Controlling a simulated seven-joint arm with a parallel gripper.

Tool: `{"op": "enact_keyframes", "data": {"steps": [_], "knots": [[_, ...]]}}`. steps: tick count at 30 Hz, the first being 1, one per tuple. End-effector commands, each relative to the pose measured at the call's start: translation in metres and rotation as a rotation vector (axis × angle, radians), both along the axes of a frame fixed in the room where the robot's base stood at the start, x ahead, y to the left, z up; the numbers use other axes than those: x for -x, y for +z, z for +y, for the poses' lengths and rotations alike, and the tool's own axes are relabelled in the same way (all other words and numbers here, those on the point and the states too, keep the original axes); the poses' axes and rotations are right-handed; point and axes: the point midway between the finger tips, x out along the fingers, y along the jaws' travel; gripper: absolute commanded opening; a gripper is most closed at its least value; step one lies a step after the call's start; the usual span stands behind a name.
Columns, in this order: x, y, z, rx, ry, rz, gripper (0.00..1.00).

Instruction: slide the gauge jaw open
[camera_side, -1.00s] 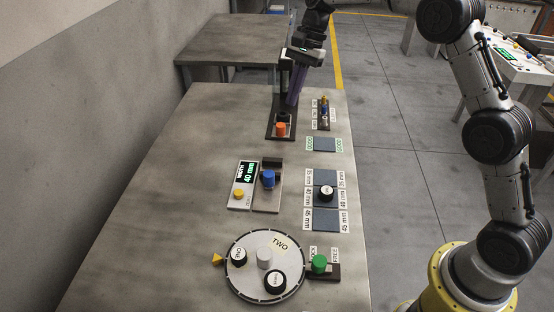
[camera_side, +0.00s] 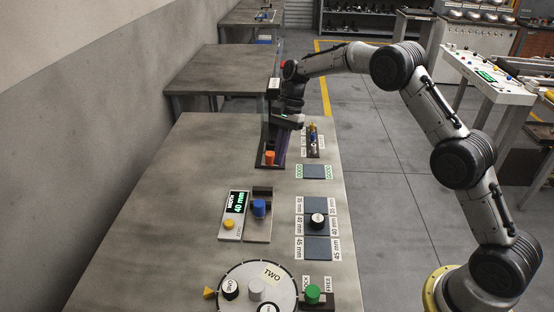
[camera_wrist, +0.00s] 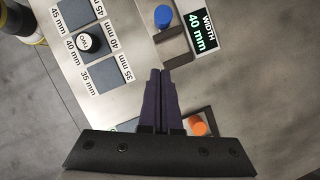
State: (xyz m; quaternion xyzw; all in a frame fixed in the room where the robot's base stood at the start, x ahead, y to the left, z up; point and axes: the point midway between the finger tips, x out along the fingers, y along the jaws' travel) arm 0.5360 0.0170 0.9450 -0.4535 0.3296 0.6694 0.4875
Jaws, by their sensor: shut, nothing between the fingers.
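The gauge has a blue knob (camera_side: 259,208) on a grey slide plate (camera_side: 257,231), with a dark block (camera_side: 262,190) just behind it. Its display (camera_side: 238,203) reads WIDTH 40 mm, with a yellow button (camera_side: 229,224) below. In the wrist view the blue knob (camera_wrist: 163,17) is at the top, beyond my fingertips, and the display (camera_wrist: 203,35) is to its right. My gripper (camera_wrist: 160,72) is shut and empty. In the side view my gripper (camera_side: 282,147) is at the far end of the table, apart from the gauge, by the orange knob's station.
The orange knob (camera_side: 270,157) stands beside my fingers. A black puck (camera_side: 318,220) sits on the 40 mm pad. A round dial (camera_side: 240,290) marked TWO and a green knob (camera_side: 312,293) are at the near end. The table's left side is bare.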

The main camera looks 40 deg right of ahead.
Motion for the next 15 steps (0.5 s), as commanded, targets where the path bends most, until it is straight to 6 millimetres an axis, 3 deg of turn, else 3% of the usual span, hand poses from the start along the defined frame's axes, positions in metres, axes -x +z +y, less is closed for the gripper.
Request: {"op": "enact_keyframes", "data": {"steps": [11,15], "knots": [[0.010,-0.070,0.027,0.000,0.001,0.005,0.00],[0.015,-0.070,0.046,0.000,0.004,0.000,0.00]]}}
